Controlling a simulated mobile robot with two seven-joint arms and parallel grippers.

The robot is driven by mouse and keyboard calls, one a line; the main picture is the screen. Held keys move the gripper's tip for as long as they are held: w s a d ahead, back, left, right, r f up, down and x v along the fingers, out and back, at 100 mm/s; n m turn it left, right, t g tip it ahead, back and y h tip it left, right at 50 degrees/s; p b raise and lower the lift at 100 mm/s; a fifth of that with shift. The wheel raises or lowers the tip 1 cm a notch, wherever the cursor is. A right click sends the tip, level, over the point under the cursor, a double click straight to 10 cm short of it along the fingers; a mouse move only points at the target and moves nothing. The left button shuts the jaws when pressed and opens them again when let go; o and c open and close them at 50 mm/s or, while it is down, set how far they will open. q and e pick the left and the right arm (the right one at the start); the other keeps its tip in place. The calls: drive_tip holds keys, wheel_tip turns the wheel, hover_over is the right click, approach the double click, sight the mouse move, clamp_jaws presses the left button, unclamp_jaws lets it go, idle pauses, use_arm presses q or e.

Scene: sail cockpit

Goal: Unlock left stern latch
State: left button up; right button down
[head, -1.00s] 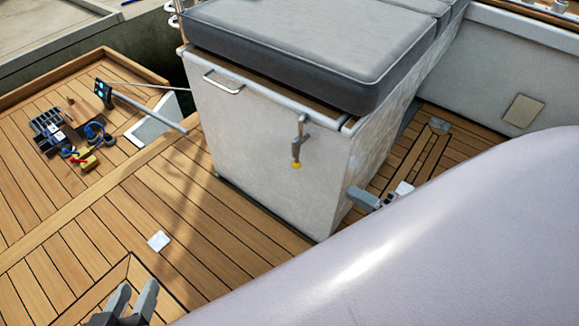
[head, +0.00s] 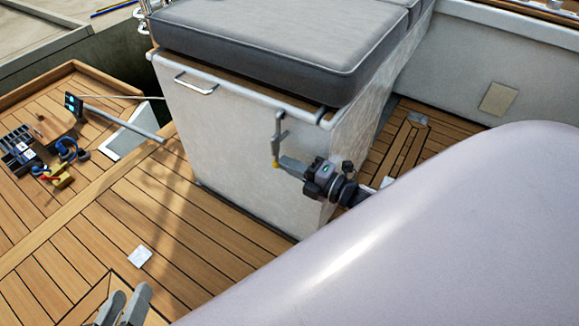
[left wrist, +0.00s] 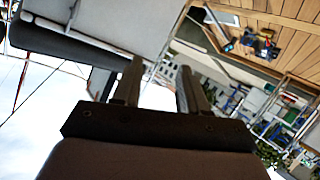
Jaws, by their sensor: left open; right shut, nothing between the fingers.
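A grey metal latch (head: 279,135) with a yellow tip hangs down the front of the white locker (head: 232,146), near its right corner. My right gripper (head: 286,164) is shut and empty. Its fingertips are at the latch's yellow lower end, overlapping it in the head view; I cannot tell whether they touch. My left gripper (head: 126,302) is low at the bottom left of the head view, over the deck and away from the latch. It is open and empty. Its two fingers also show in the left wrist view (left wrist: 160,85).
A grey cushion (head: 270,45) lies on the locker, above a small handle (head: 195,85). Tools and small items (head: 50,160) lie on the deck at left. A white square (head: 140,257) is on the planks. A large smooth pale surface (head: 430,240) hides the lower right.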

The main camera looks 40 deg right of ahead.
use_arm(q)
drive_tip(key=shift+d+r, duration=0.1)
drive_tip(key=shift+r, duration=0.1)
use_arm(e)
drive_tip(key=shift+w, duration=0.1)
use_arm(q)
drive_tip(key=shift+w+d+b, duration=0.2)
drive_tip(key=shift+b, duration=0.1)
use_arm(e)
drive_tip(key=shift+w+a+f, duration=0.3)
drive_tip(key=shift+w+f, duration=0.15)
drive_tip(key=shift+w, duration=0.2)
